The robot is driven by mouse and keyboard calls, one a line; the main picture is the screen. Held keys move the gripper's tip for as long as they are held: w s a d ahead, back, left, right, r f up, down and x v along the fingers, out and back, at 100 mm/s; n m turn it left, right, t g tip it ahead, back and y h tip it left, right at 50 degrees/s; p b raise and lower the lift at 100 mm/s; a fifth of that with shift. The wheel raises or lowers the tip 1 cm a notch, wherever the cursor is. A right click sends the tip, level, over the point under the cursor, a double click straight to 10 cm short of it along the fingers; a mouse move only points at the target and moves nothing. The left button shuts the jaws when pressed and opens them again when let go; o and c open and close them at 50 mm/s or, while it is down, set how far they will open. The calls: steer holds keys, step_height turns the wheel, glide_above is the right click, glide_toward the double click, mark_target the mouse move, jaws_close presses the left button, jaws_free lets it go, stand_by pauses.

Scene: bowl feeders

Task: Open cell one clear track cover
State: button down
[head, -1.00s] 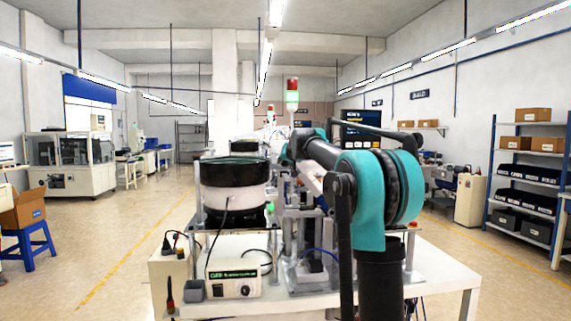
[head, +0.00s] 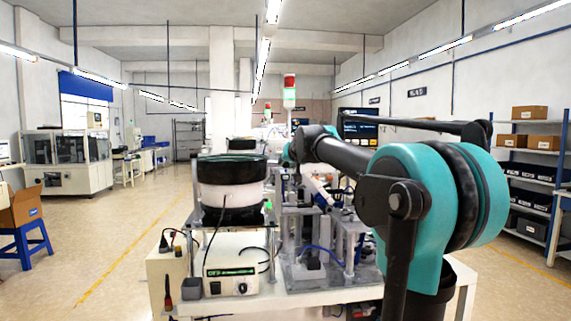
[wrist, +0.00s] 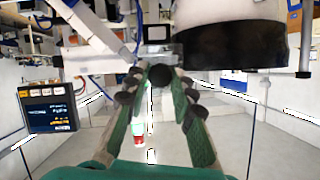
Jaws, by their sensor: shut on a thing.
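In the wrist view, which looks upside down, my gripper (wrist: 158,84) has its two green-padded fingers closed around a dark round knob (wrist: 160,75). The clear track cover cannot be made out separately from the fixture. In the head view, the cell's bowl feeder (head: 232,181), white with a dark rim, stands left of my arm. The metal track fixture (head: 318,268) is to its right. My fingertips are hidden there behind the arm and fixture.
A controller box (head: 234,271) stands at the front of the white table (head: 330,294). A stack light (head: 290,92) and a dark display screen (head: 360,127) rise behind. A shelf rack (head: 535,170) is at right.

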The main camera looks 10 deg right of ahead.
steer(key=shift+s, duration=0.2)
steer(key=c, duration=1.3)
jaws_free()
steer(key=shift+o, duration=0.2)
steer(key=v, duration=1.2)
